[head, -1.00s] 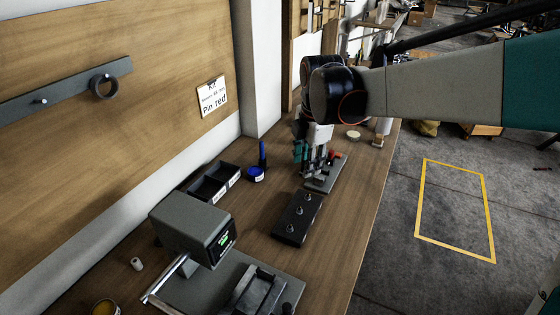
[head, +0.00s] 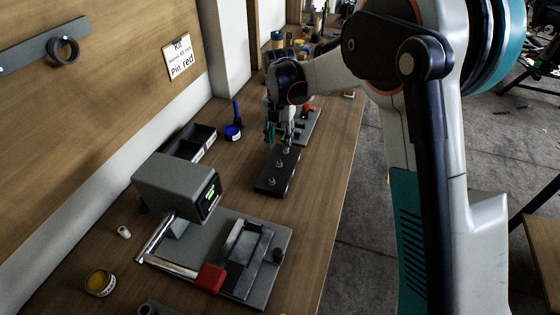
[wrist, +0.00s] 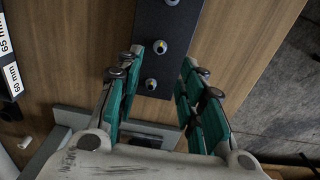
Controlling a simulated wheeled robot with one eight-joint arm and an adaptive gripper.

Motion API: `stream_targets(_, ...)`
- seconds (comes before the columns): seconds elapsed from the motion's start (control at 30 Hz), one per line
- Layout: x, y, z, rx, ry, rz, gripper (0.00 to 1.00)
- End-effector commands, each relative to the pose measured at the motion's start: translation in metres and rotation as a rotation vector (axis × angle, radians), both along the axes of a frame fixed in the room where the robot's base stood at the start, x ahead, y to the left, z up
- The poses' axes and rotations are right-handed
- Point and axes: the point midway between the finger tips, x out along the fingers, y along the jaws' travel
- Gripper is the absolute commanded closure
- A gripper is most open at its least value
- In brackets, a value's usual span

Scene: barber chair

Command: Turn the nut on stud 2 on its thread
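A black block (head: 264,184) with three upright metal studs lies on the wooden table. The middle stud (head: 278,167) stands between a far stud (head: 286,151) and a near stud (head: 272,181). The block also shows in the wrist view (wrist: 184,24), with the middle stud (wrist: 159,47) and another stud (wrist: 151,83) lying between the fingers in the picture. No number is readable on the block, and nuts are hard to tell from studs. My gripper (head: 280,140) is over the block's far end. In the wrist view its teal-padded fingers (wrist: 161,58) are apart and empty.
A grey device (head: 178,185) with a lit display, a base plate and a red-gripped lever (head: 210,278) stands nearer. Dark labelled bins (head: 190,142) and a blue container (head: 232,132) are to the left. A plate with a red part (head: 309,110) lies behind the block.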

Motion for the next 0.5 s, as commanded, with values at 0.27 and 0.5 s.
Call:
stream_targets(0.27,0.000,0.000,-0.056,0.000,0.000,-0.001,0.64)
stream_targets(0.5,0.000,0.000,-0.080,0.000,0.000,-0.002,0.64)
